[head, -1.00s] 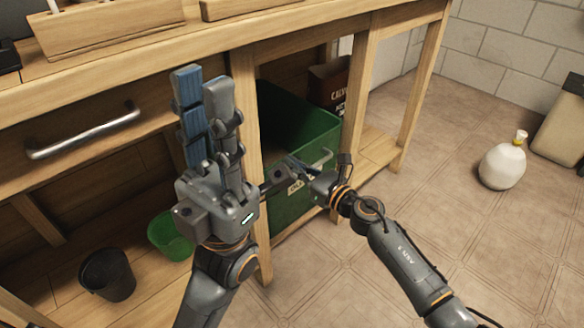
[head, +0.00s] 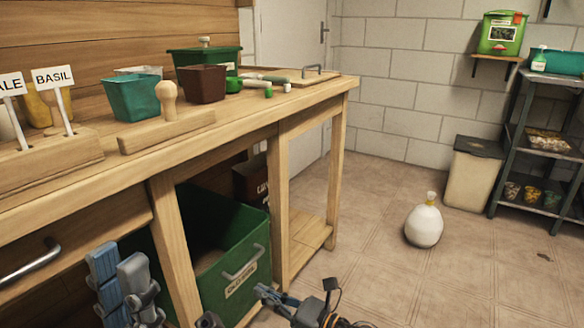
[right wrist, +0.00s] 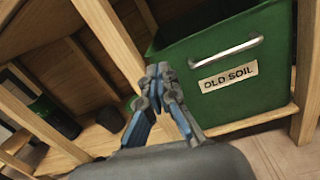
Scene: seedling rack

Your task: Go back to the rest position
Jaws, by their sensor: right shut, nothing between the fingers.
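My left gripper (head: 125,268) is at the lower left in the head view, its fingers pointing up in front of the bench, apart and empty. My right gripper (head: 263,294) is at the bottom middle in the head view, low in front of the green soil bin, shut and empty. In the right wrist view the right gripper's fingertips (right wrist: 158,72) meet. The bin (right wrist: 222,107), labelled OLD SOIL, stands behind them. The head view shows its handle side (head: 232,285). The lower parts of both grippers are cut off or hidden in the head view.
The wooden bench (head: 250,108) carries a teal pot (head: 133,97), a brown pot (head: 201,84) and a sign rack (head: 50,160). A white sack (head: 424,226) stands on the floor at right, before a bin (head: 472,180) and a shelf unit (head: 510,140). Floor between is clear.

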